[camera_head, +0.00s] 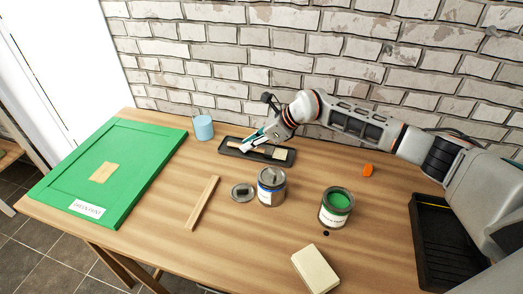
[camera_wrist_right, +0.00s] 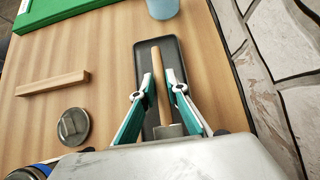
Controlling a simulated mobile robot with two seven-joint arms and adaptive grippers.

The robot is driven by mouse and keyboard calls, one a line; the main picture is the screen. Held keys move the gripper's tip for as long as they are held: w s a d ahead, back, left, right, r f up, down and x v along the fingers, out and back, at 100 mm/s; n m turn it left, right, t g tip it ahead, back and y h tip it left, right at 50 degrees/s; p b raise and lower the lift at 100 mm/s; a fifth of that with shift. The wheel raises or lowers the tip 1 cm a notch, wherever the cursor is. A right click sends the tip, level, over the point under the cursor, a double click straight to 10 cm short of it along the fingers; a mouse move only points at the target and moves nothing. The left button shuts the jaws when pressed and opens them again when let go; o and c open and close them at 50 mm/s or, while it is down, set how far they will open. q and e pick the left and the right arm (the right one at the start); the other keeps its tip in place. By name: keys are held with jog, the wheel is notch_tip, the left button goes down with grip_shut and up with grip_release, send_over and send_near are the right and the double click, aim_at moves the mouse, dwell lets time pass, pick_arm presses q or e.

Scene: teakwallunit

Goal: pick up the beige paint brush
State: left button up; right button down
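The beige paint brush (camera_wrist_right: 160,84) lies in a dark shallow tray (camera_wrist_right: 174,51), its pale wooden handle pointing up the right wrist view and its metal part nearest my palm. In the head view the tray (camera_head: 229,151) sits near the wall, and my arm partly covers it and the brush. My right gripper (camera_wrist_right: 159,78) is over the tray, its teal and white fingers apart on either side of the handle. The right gripper (camera_head: 251,142) also shows in the head view, low over the tray. My left gripper is not in view.
A blue cup (camera_head: 203,128) stands left of the tray. In front are a wooden stick (camera_head: 203,203), a lid (camera_head: 242,192) and two cans (camera_head: 271,188) (camera_head: 335,209). A green panel (camera_head: 108,172) covers the left; a black tray (camera_head: 425,251) lies right. The brick wall is close behind.

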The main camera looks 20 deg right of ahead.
jog(key=shift+r, duration=0.15)
notch_tip(320, 180, up, 20)
jog(key=shift+p, duration=0.35)
dwell(0.3)
dwell(2.2)
jog(key=shift+a, duration=0.1)
dwell(0.5)
